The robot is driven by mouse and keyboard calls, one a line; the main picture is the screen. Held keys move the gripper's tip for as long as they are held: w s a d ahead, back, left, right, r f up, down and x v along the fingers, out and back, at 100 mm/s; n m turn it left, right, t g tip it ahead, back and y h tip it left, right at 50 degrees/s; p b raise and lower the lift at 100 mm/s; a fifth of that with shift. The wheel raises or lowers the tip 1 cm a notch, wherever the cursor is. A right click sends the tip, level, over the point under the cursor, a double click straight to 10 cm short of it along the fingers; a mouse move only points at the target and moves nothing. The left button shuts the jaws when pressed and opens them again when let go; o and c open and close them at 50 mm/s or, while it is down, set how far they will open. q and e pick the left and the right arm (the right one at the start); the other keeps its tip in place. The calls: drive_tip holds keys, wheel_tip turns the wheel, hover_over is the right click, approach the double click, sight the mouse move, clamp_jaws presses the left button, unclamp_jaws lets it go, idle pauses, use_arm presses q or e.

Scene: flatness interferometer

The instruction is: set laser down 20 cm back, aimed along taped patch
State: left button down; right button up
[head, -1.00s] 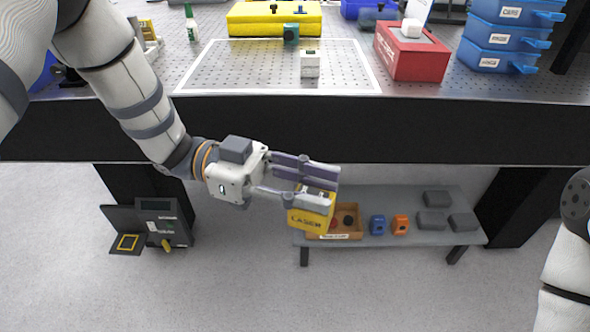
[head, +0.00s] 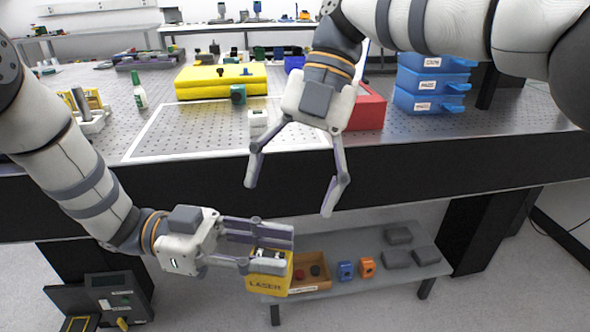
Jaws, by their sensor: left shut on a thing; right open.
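The laser is a yellow box (head: 267,284) lettered "LASER". My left gripper (head: 268,250) is shut on it and holds it in front of the table, below the tabletop's edge. The taped patch (head: 142,141) is a white tape outline on the perforated tabletop. A small white block (head: 258,118) and a teal block (head: 238,94) stand at the patch, the teal one near its back edge. My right gripper (head: 290,200) is open and empty, fingers pointing down before the table's front edge. Its arm hides part of the patch's right side and of the red box.
A yellow case (head: 215,80) lies behind the patch. A red box (head: 370,110) and stacked blue bins (head: 425,85) stand to the right. A green-capped bottle (head: 139,95) stands at left. Below, a shelf (head: 345,277) holds a wooden tray (head: 309,257) and small blocks.

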sight(268, 251)
drive_tip(key=shift+n, duration=0.5)
drive_tip(key=x, duration=0.3)
drive_tip(key=s+x, duration=0.1)
drive_tip(key=x, duration=0.6)
drive_tip(key=shift+s+r, duration=0.2)
drive_tip(key=shift+r, duration=0.05)
use_arm(q)
drive_tip(key=shift+r, duration=0.1)
use_arm(e)
drive_tip(key=shift+a+r, duration=0.1)
clamp_jaws()
use_arm(q)
drive_tip(key=c, duration=1.2)
unclamp_jaws()
